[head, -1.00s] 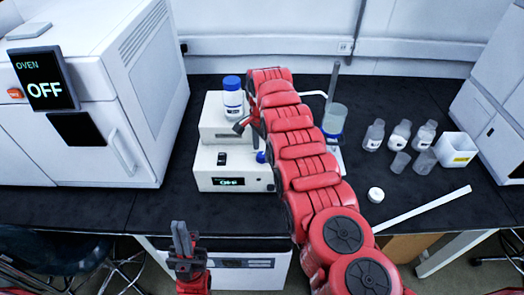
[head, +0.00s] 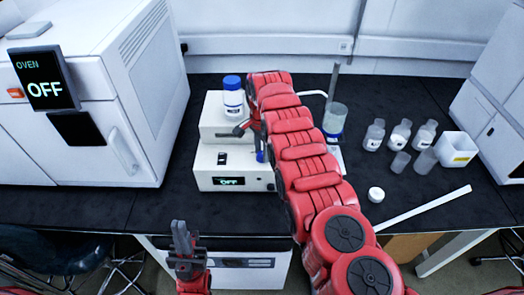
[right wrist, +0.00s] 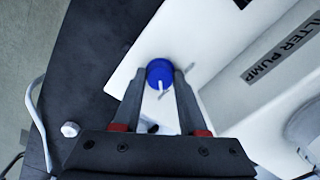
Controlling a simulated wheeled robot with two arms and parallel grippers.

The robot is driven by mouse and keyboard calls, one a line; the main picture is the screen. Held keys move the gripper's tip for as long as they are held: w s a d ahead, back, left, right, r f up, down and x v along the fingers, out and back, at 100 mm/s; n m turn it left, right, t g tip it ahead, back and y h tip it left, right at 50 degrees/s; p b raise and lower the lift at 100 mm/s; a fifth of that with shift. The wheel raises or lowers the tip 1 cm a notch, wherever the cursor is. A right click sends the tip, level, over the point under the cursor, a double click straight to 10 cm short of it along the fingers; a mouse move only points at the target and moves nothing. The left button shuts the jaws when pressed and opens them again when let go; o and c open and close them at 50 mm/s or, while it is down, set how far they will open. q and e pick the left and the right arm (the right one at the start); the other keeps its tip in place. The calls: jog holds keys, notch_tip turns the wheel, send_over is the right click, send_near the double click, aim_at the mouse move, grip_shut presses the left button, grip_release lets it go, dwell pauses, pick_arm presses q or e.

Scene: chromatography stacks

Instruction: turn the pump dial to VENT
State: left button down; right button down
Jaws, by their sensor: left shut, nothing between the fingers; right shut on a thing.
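The filter pump (head: 205,180) is a white stepped box on the black bench. Its small front display (head: 229,181) reads OFF. The blue dial (right wrist: 159,70) has a white pointer mark and sits between the fingertips of my right gripper (right wrist: 159,82), which is shut on it. In the head view the dial (head: 260,155) shows only as a sliver of blue beside my red right arm, which hides much of the pump's right side. My left gripper (head: 183,238) is shut and empty, in front of the bench edge and below the pump.
A white bottle with a blue cap (head: 232,97) stands on the pump's upper step. An oven (head: 90,90) reading OFF fills the left. A flask (head: 334,121) stands right of my arm.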

jog(key=shift+n, duration=0.3)
jog(key=shift+f+n+b, duration=0.15)
jog(key=shift+n+b, duration=0.4)
jog(key=shift+n, duration=0.45)
jog(key=n+b, duration=0.1)
jog(key=n, duration=0.1)
jog(key=shift+f+n+b, duration=0.1)
jog(key=shift+n+b, duration=0.3)
jog(key=n+b, duration=0.3)
jog(key=n, duration=0.1)
jog(key=n+b, duration=0.1)
jog(key=n, duration=0.2)
jog(key=shift+r, duration=0.2)
jog(key=n, duration=0.2)
jog(key=shift+r+n, duration=0.1)
jog(key=shift+n, duration=1.6)
